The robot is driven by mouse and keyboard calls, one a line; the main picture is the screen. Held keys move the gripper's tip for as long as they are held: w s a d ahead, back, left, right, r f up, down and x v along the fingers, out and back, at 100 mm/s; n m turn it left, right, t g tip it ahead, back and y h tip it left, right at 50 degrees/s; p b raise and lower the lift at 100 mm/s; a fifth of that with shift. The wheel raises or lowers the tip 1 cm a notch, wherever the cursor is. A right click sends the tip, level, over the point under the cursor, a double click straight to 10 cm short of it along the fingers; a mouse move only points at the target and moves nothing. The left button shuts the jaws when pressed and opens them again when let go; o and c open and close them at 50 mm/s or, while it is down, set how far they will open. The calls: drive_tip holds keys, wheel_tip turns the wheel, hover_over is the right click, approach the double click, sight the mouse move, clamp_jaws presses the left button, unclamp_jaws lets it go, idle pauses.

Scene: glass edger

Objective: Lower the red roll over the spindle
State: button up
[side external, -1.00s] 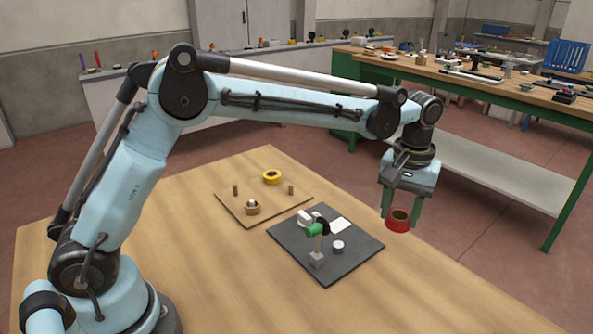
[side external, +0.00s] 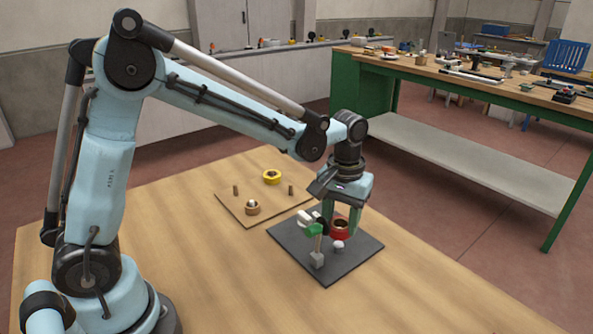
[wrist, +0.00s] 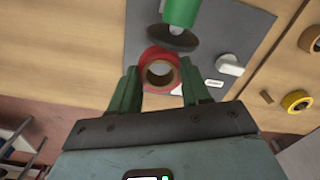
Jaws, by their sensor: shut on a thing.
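My gripper (side external: 341,221) is shut on the red roll (side external: 340,234), with one finger on each side. The roll hangs over the dark plate (side external: 295,268), its hole facing roughly up. A short white post (side external: 338,247), which looks like the spindle, stands just below the roll in the side view; whether they touch is unclear. In the wrist view the red roll (wrist: 160,53) sits between the green fingers, and something pale grey shows through its hole.
A green motor (side external: 313,230) on a post stands left of the roll; its dark disc (wrist: 172,38) is close to the roll. A white block (wrist: 230,64) is on the plate. A wooden board (side external: 235,211) behind holds a yellow roll (side external: 272,177) and a tan roll (side external: 252,209).

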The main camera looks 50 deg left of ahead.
sight(338, 244)
drive_tip(key=shift+f, duration=2.35)
drive_tip(key=o, duration=1.2)
wheel_tip(338, 244, up, 12)
drive_tip(key=s+a+m+t, duration=0.4)
drive_tip(key=s+t, duration=0.3)
drive_tip(key=s, duration=0.5)
drive_tip(key=shift+s+a+f+m, duration=0.15)
drive_tip(key=shift+s+a+m, duration=0.15)
drive_tip(key=shift+a, duration=0.2)
